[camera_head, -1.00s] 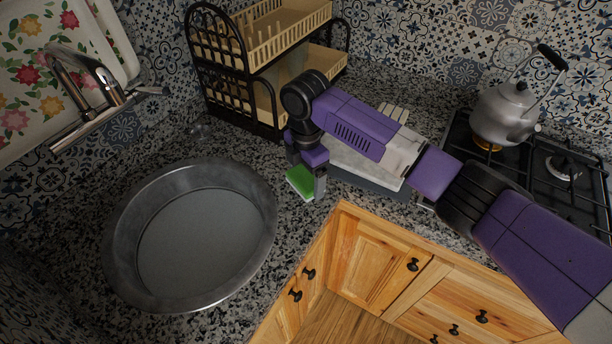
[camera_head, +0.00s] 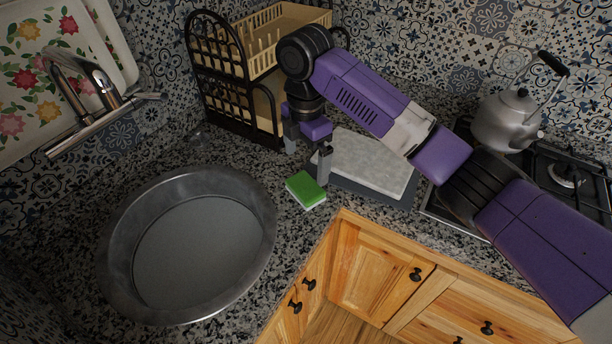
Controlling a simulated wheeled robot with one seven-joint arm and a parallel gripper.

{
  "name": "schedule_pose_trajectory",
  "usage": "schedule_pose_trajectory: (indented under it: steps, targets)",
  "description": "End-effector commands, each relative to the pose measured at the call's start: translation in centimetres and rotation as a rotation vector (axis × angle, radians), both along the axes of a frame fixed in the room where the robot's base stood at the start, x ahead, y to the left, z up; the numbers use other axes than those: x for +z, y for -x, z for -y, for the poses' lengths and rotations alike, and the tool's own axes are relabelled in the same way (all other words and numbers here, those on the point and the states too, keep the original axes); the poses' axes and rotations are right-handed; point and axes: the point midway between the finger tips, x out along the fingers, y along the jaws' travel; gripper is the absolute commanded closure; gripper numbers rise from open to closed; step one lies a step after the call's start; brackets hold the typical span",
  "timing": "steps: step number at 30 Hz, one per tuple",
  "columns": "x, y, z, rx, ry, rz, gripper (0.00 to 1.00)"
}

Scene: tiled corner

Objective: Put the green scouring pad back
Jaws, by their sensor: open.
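The green scouring pad (camera_head: 304,187), with a pale underside, lies on the speckled counter between the round metal basin and the grey board. My gripper (camera_head: 307,165) is open and empty, above and slightly behind the pad. Its two fingers point down and stand apart, and the pad shows clear of them in front.
A round metal basin (camera_head: 121,271) is at left, below a chrome tap (camera_head: 97,120). A dark rack with beige trays (camera_head: 228,75) stands behind my gripper. A pale slab on a grey board (camera_head: 372,162) lies to the right. A kettle (camera_head: 506,122) sits on the stove.

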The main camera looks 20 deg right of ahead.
Motion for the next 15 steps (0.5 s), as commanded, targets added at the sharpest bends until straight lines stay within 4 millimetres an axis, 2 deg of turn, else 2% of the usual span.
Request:
schedule_pose_trajectory:
  steps: [6,15]
  targets:
    - [2.5,0.0,0.0,-0.001,0.000,0.001,0.00]
    - [2.9,0.0,0.0,-0.001,-0.001,-0.001,0.00]
